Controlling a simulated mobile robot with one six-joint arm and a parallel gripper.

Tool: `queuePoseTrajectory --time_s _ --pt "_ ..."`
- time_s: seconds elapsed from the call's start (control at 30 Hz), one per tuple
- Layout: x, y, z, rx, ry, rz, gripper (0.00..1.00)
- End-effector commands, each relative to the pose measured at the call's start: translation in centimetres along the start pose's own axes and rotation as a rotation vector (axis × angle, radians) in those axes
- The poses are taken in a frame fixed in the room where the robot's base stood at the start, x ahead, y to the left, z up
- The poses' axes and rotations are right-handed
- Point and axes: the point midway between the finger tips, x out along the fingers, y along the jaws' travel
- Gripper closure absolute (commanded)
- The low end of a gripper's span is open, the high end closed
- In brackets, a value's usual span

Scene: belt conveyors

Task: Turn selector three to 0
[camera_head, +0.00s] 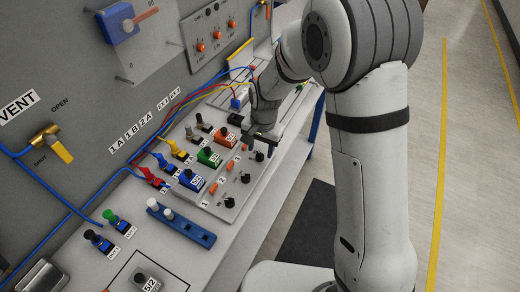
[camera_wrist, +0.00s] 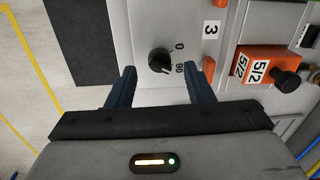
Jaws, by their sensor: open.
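Selector three is a black round knob (camera_wrist: 158,60) on the light panel, next to the printed marks 0 and 90 and near the label 3 (camera_wrist: 211,29). Its pointer seems to lean toward the 90 side, but the mark is too small to be sure. In the head view this knob (camera_head: 259,156) is at the right edge of the panel. My gripper (camera_wrist: 161,76) is open and empty. The knob lies between the lines of its two fingers, just beyond the tips; I see no contact. In the head view my gripper (camera_head: 268,141) is just above and behind the knob.
Two more black selectors, two (camera_head: 245,178) and one (camera_head: 229,202), sit nearer on the same panel. Orange (camera_head: 225,137), green (camera_head: 209,157) and blue (camera_head: 191,180) valve blocks stand to the left. Coloured hoses run behind. Open floor lies to the right.

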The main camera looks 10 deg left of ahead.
Motion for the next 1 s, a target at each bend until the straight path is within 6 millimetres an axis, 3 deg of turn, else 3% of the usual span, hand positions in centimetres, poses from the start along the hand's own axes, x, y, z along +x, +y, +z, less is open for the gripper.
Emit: queuePoseTrajectory --time_s 0.2,0.5,1.0 --pt "2.1 0.0 0.0 0.0 0.0 0.0 0.53" --pt "2.4 0.1 -0.1 0.0 0.001 0.0 0.53" --pt "2.3 0.1 -0.1 0.001 0.001 0.0 0.93"
